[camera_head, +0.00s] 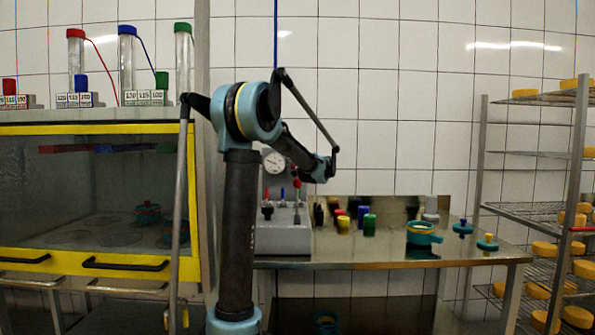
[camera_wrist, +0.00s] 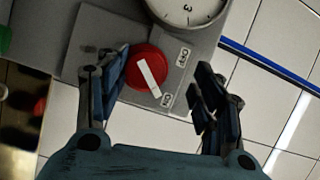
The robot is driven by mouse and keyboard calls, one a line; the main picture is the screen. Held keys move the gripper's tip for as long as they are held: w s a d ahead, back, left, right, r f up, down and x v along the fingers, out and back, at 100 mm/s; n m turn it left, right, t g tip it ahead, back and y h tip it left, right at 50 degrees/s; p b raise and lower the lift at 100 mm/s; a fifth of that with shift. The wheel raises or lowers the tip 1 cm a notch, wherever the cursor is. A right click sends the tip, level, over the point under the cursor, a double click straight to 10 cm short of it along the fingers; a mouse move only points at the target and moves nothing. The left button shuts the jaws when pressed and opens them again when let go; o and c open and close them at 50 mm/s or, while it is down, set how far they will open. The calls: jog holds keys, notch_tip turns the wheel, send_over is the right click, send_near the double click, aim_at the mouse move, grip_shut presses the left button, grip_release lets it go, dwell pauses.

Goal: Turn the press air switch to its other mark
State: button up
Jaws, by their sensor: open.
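The press air switch (camera_wrist: 148,72) is a round red knob with a white bar, on a grey panel in the wrist view. The bar is slanted, its lower-right end beside the lower label (camera_wrist: 167,99), which seems to read "On". The upper label (camera_wrist: 182,57) seems to read "Off". My gripper (camera_wrist: 160,78) is open around the knob. Its left finger overlaps the knob's left edge; contact cannot be told. Its right finger is clear, right of the labels. In the head view the switch (camera_head: 297,184) is small, below my wrist.
A round gauge (camera_wrist: 186,8) sits just above the knob. The grey press unit (camera_head: 285,238) stands on a metal table (camera_head: 470,255) with coloured pots and a teal mould (camera_head: 422,232). A yellow-framed cabinet (camera_head: 100,262) is left; a cheese rack (camera_head: 578,150) is right.

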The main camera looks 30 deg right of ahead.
jog(key=o, duration=0.7)
jog(key=r, duration=0.5)
jog(key=shift+w+d+r, duration=0.15)
jog(key=shift+w+d, duration=0.15)
jog(key=shift+w, duration=0.1)
jog(key=shift+c, duration=0.2)
jog(key=r, duration=0.1)
jog(key=s+a+r, duration=0.1)
jog(key=shift+s+r, duration=0.3)
jog(key=shift+c, duration=0.7)
jog(key=shift+r, duration=0.3)
jog(key=c, duration=0.5)
jog(key=shift+w+d+f, duration=0.15)
jog(key=shift+w+f, duration=0.1)
jog(key=shift+w, duration=0.1)
